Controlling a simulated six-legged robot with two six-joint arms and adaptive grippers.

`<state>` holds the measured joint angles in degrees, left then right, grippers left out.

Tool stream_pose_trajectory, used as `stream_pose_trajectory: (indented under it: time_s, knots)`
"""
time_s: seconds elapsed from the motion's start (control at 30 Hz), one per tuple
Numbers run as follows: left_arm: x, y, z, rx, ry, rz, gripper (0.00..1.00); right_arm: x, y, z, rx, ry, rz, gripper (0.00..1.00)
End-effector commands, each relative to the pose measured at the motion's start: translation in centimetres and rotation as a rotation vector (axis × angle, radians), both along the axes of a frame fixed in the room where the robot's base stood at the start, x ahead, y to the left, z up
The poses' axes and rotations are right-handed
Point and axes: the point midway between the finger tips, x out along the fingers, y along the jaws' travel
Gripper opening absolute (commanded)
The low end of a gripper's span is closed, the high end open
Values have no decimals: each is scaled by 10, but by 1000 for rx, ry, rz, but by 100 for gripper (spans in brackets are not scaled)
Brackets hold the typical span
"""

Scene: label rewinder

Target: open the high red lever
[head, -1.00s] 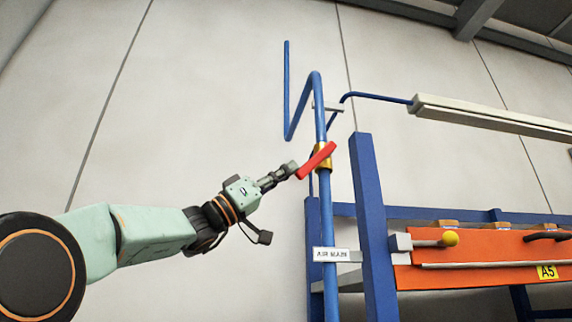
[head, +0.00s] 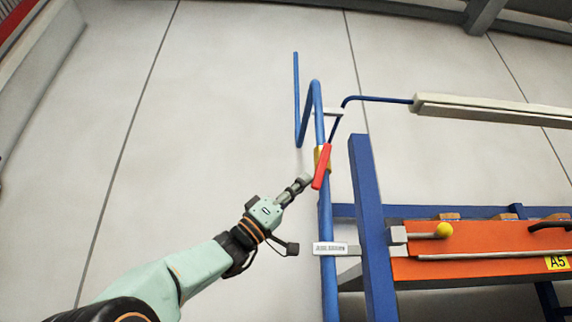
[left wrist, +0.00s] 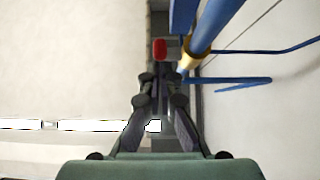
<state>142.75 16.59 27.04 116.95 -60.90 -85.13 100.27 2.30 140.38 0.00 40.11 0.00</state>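The red lever (head: 321,167) sits on a brass valve (head: 328,163) on the upright blue pipe (head: 320,122). It slants steeply, close to the pipe's line, with its lower end tilted to the left. My left gripper (head: 305,181) points up and right at the lever's lower end, touching or nearly so. Its fingers look drawn together, with nothing seen between them. In the left wrist view the lever's red end (left wrist: 159,49) shows just beyond the fingertips (left wrist: 161,72), beside the brass valve (left wrist: 196,58). My right gripper is out of view.
A white label plate (head: 331,249) is fixed to the pipe below the valve. The pale wall area to the left is clear.

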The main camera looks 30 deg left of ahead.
Motion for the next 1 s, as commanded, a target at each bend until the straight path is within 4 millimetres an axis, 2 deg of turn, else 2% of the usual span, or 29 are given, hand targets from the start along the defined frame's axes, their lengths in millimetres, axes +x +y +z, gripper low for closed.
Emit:
stream_pose_trajectory:
  time_s: [0.27, 0.6, 1.0]
  knots:
    - [10, -14, -12, 1, 2, -2, 0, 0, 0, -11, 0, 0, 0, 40]
    - [19, -30, -17, 2, 1, -1, 0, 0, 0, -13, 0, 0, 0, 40]
    - [22, -36, -18, 3, 4, -1, 0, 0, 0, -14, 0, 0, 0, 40]
